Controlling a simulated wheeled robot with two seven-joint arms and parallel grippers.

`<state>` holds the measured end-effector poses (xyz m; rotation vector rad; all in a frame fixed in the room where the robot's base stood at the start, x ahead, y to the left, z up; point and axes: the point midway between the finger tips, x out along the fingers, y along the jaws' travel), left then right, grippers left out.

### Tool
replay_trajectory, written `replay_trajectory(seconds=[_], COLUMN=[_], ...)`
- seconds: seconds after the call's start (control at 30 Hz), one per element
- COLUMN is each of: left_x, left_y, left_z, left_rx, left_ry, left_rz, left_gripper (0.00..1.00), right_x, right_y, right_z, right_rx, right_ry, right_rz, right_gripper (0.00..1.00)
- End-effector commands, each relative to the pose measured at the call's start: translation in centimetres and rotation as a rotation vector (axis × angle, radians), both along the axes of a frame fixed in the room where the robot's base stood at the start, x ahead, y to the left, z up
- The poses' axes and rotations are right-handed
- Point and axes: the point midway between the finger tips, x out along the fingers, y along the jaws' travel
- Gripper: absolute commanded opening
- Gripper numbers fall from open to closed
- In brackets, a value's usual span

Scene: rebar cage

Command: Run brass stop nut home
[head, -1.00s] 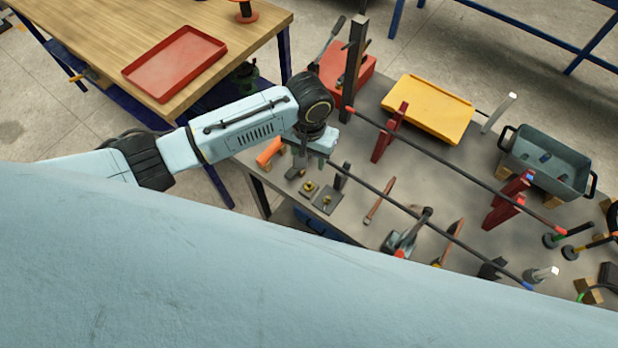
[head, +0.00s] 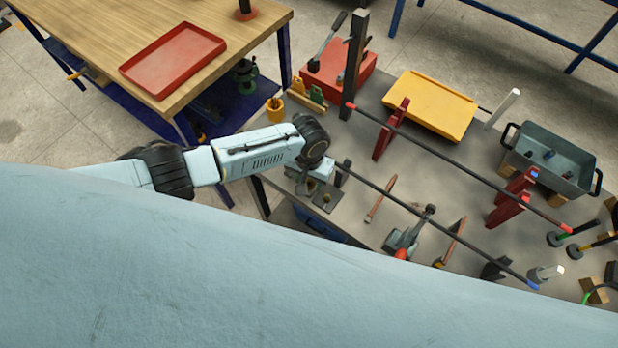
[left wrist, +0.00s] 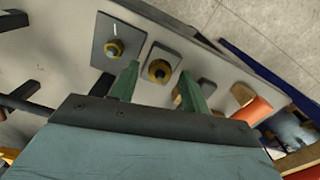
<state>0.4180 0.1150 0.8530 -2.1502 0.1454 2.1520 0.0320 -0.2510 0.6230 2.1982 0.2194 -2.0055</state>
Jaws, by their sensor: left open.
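Two brass nuts show in the left wrist view. One nut (left wrist: 159,70) sits on a grey square plate and lies between and beyond my green fingertips. The other nut (left wrist: 113,49) sits on a larger grey plate (left wrist: 133,35) to the left. I cannot tell which is the stop nut. My left gripper (left wrist: 158,84) is open, with nothing between its fingers. In the head view my left gripper (head: 304,186) is low over the bench's near left corner, beside a nut plate (head: 328,201); its fingers are mostly hidden. My right gripper is not in view.
Two long bars, one red-tipped (head: 455,166) and one blue-tipped (head: 440,222), cross the grey bench. Red supports (head: 510,197), a yellow tray (head: 430,105), a grey bin (head: 548,160) and a dark upright post (head: 353,65) stand there. Hand tools lie near the front edge.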

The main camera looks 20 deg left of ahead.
Motion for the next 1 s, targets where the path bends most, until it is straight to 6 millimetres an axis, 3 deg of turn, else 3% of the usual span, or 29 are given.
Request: replay_trajectory(seconds=[0.1,0.47,0.77,1.0], left_x=[0.01,0.00,-0.02,-0.05], left_y=[-0.02,-0.01,0.00,-0.04], left_z=[0.04,0.05,0.06,0.09], left_rx=[0.000,0.000,0.000,-0.001], left_ry=[0.000,0.000,0.000,0.001], left_rz=[0.000,0.000,-0.042,-0.184], left_gripper=[0.46,0.02,0.02,0.02], right_x=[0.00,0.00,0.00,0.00], right_y=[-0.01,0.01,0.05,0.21], right_z=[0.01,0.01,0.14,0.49], right_rx=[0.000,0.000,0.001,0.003], right_ry=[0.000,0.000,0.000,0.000], right_rz=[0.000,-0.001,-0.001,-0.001], right_gripper=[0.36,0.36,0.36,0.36])
